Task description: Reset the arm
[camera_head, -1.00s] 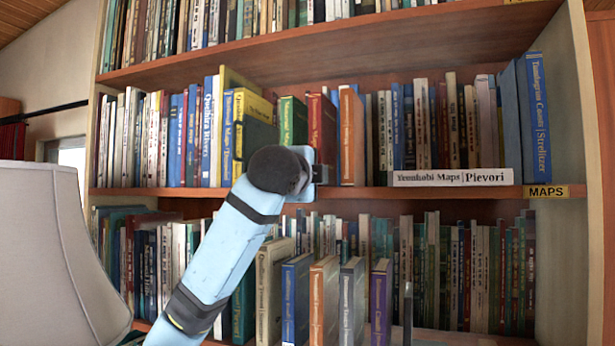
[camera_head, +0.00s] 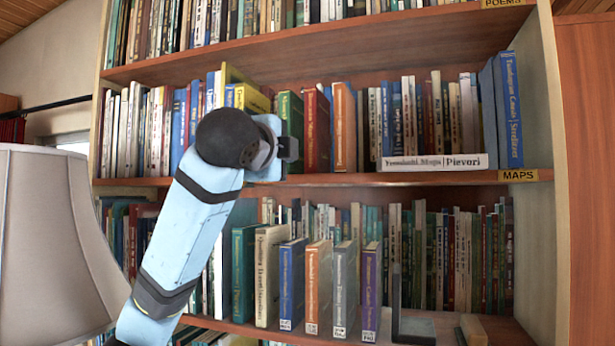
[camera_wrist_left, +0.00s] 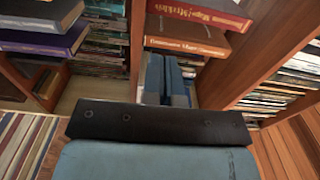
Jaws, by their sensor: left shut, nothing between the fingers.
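My left arm (camera_head: 185,235) comes in from the lower left in the head view, light blue with black bands. Its gripper (camera_head: 290,148) is at the front of the middle shelf, by the green and red books, and points toward the shelf. In the left wrist view the gripper's fingers (camera_wrist_left: 166,80) are together with nothing between them. My right gripper is in neither view.
The bookcase's middle shelf (camera_head: 330,180) holds a row of books and a MAPS label (camera_head: 518,175). A white book (camera_head: 432,162) lies flat there. Below, several books stand forward beside a dark bookend (camera_head: 413,330). A lampshade (camera_head: 50,240) stands at the left.

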